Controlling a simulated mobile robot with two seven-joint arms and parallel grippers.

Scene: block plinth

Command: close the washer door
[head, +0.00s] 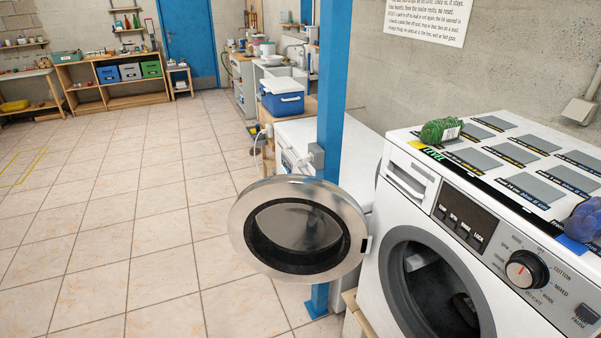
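The washer (462,229) is a white front-loading machine at the right of the head view, with a control panel and a dark knob. Its round door (347,201) has a silver rim and dark glass. The door stands wide open, swung out to the left of the machine. The drum opening (436,290) is uncovered, with a grey ring and dark inside; its lower part is cut off by the frame edge. Neither of my grippers shows in the head view.
A blue post (340,80) stands behind the door. A green bundle (441,131) and a blue-purple object (583,220) lie on the washer top. A white appliance (292,148) stands behind the post. The tiled floor (120,220) at left is clear.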

